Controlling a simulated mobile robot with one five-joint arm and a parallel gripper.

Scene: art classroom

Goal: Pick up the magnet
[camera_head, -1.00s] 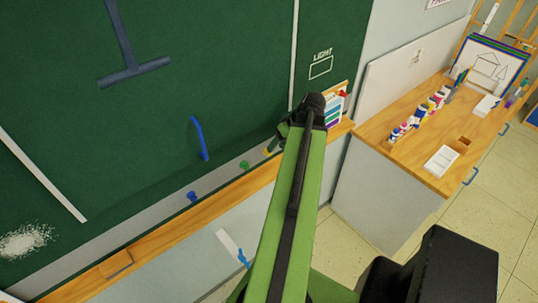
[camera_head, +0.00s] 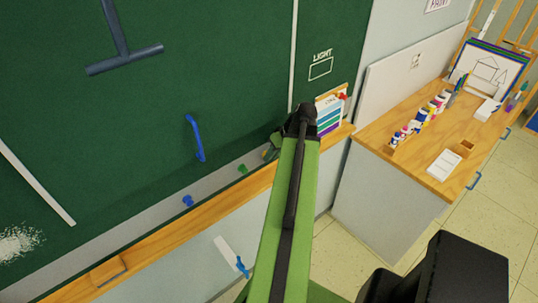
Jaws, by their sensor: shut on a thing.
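My gripper (camera_head: 270,149) is at the grey strip below the green chalkboard, mostly hidden behind the end of my green arm. A small yellow magnet (camera_head: 264,154) shows at its tips, and the gripper appears shut on it. A green magnet (camera_head: 242,169) is on the strip to its left. A blue magnet (camera_head: 188,201) is further left and lower on the same strip. I cannot see the fingers clearly or how much of the yellow magnet lies between them.
A wooden ledge (camera_head: 190,222) runs below the strip. A blue handle-like bar (camera_head: 195,139) is on the chalkboard (camera_head: 240,60). A chart with coloured bands (camera_head: 329,116) stands right of my arm. The wooden counter (camera_head: 408,166) at right holds paint bottles and a white tray (camera_head: 444,164).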

